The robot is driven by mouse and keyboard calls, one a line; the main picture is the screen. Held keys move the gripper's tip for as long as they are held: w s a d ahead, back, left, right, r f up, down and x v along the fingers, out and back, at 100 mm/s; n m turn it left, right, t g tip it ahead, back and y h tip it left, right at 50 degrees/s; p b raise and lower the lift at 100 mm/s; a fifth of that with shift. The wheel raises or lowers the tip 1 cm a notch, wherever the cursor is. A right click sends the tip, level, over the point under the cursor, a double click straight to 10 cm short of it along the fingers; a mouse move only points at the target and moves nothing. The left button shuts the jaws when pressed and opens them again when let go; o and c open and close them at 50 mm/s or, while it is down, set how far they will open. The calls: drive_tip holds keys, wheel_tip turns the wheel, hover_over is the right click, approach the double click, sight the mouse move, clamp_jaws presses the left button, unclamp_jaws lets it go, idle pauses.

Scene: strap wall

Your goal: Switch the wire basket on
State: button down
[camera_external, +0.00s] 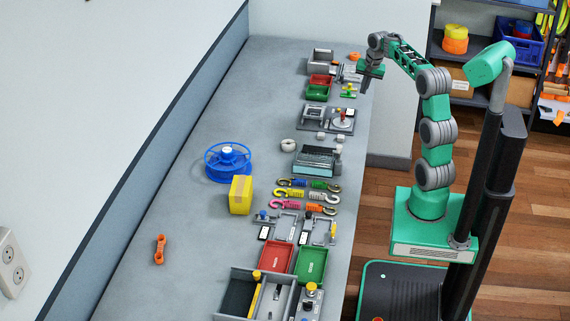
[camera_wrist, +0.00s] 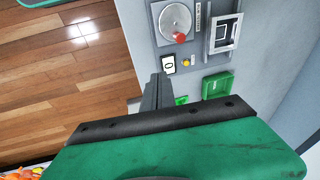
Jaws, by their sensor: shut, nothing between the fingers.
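A pale metal frame, which looks like the wire basket (camera_external: 313,115), sits on a grey panel at the far part of the counter. It shows at the upper right in the wrist view (camera_wrist: 222,35). On the same panel are a round disc (camera_wrist: 176,18) with a red knob (camera_wrist: 180,38), a small yellow knob (camera_wrist: 186,62) and a white card with a dark 0 (camera_wrist: 168,64). My gripper (camera_external: 368,76) is above the counter's right edge, apart from the panel. In the wrist view its fingers (camera_wrist: 158,80) are shut and empty, their tips appearing just below the card.
Red (camera_external: 320,81) and green (camera_external: 317,92) trays stand beyond the panel. A ribbed dark box (camera_external: 315,160), coloured hooks (camera_external: 308,195), a blue reel (camera_external: 228,160) and a yellow box (camera_external: 241,195) are nearer. The counter's left side is mostly clear. Shelves (camera_external: 470,100) stand behind my arm.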

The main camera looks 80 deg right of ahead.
drive_tip(key=w+a+r+n+y+p, duration=0.15)
drive_tip(key=w+a+r+n, duration=0.3)
drive_tip(key=a, duration=0.55)
drive_tip(key=w+a+r+n+p, duration=0.3)
drive_tip(key=w+a+r+n, duration=0.15)
drive_tip(key=a, duration=0.65)
drive_tip(key=s+a+r+n+g+p, duration=0.2)
drive_tip(key=a+n, duration=0.6)
drive_tip(key=a, duration=0.5)
drive_tip(key=shift+s+a+r, duration=0.35)
drive_tip(key=shift+s+r, duration=0.2)
drive_tip(key=shift+s, duration=0.1)
drive_tip(key=shift+y, duration=0.25)
wheel_tip(320, 180, down, 14)
drive_tip(key=shift+r+p, duration=0.1)
drive_tip(key=shift+p, duration=0.7)
